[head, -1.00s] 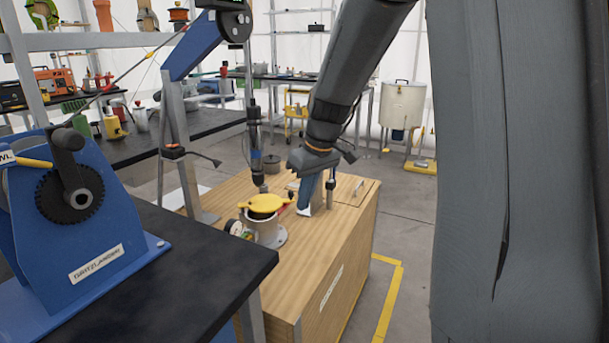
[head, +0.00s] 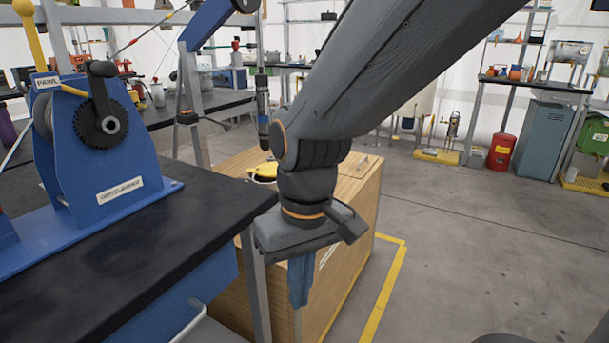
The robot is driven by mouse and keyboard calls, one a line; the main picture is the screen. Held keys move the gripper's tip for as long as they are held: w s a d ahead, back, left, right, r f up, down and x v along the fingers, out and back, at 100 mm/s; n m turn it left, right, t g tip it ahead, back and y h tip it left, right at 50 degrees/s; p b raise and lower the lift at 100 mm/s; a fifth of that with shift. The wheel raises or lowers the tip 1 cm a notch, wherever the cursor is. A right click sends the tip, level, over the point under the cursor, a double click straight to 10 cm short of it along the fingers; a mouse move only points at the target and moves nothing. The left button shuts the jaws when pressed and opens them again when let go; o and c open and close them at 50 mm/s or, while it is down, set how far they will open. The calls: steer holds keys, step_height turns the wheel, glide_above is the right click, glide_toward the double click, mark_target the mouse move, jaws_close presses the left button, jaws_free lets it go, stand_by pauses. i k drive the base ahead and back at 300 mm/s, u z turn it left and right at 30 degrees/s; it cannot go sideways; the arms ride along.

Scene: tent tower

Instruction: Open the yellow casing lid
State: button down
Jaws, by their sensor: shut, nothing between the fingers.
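The yellow casing lid (head: 263,170) shows on top of the wooden bench box, at the far left part of its top. My arm hides its right side and most of the casing under it, so I cannot tell whether it lies flush or is raised. My gripper (head: 300,298) points down in front of the box, nearer to me than the lid and to its lower right in the picture. Its blue-grey fingers are together with nothing between them, apart from the lid.
The wooden box (head: 238,290) stands on the floor with yellow tape (head: 385,290) along its right side. A black-topped bench (head: 190,235) with a blue winch (head: 100,145) stands close at left. A hanging tool (head: 262,110) is above the lid. The floor at right is clear.

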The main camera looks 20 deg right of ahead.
mark_target(269, 169)
steer(key=k, duration=0.25)
steer(key=z, duration=0.95)
steer(key=i, duration=0.6)
steer(key=u, duration=1.3)
steer(key=i, duration=0.45)
steer(key=z, duration=0.05)
